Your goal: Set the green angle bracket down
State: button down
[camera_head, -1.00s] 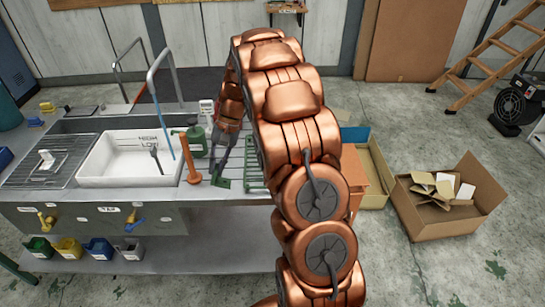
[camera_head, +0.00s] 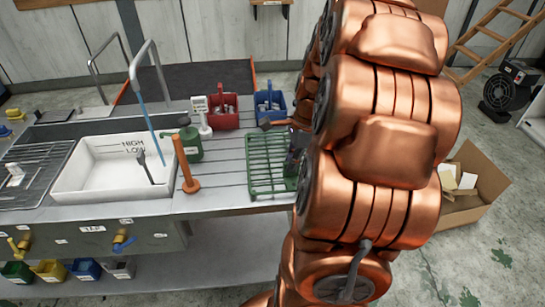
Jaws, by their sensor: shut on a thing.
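My gripper (camera_head: 293,160) shows as a small dark shape at the right edge of the green rack, mostly hidden behind my own copper arm. It is shut on the green angle bracket, but the bracket cannot be told apart from the green rack and the dark gripper here. The green rack (camera_head: 267,150) lies on the right part of the steel counter (camera_head: 225,203). I cannot tell whether the bracket touches the rack or hangs above it.
A white basin (camera_head: 75,185) stands left, an orange post (camera_head: 184,163) and a green container (camera_head: 191,144) beside it. Red (camera_head: 222,121) and blue (camera_head: 272,107) caddies stand behind the rack. My arm hides the counter's right end. A cardboard box (camera_head: 475,205) is on the floor.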

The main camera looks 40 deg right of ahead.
jog(key=shift+d+m, duration=0.15)
jog(key=shift+m, duration=0.15)
jog(key=w+d+p, duration=0.1)
jog(key=w+d, duration=0.1)
jog(key=w, duration=0.2)
jog(key=w+d+p, duration=0.2)
jog(key=w+d, duration=0.1)
jog(key=w, duration=0.1)
jog(key=w+d+f+p, duration=0.1)
jog(key=w+d+p, duration=0.1)
jog(key=w, duration=0.1)
jog(key=shift+w+d+f, duration=0.1)
jog(key=shift+w+d, duration=0.15)
jog(key=shift+w, duration=0.15)
jog(key=shift+w+d+f, duration=0.25)
jog(key=shift+w+d, duration=0.1)
jog(key=shift+w, duration=0.3)
jog(key=shift+d+p+x, duration=0.15)
jog(key=shift+p+x, duration=0.5)
jog(key=shift+x, duration=0.1)
jog(key=shift+d+p+x, duration=0.1)
jog(key=shift+p+x, duration=0.5)
jog(key=shift+x, duration=0.1)
jog(key=shift+s+f, duration=0.15)
jog(key=shift+f, duration=0.15)
jog(key=shift+f, duration=0.2)
jog(key=c, duration=1.2)
grip_release()
jog(key=shift+r, duration=0.15)
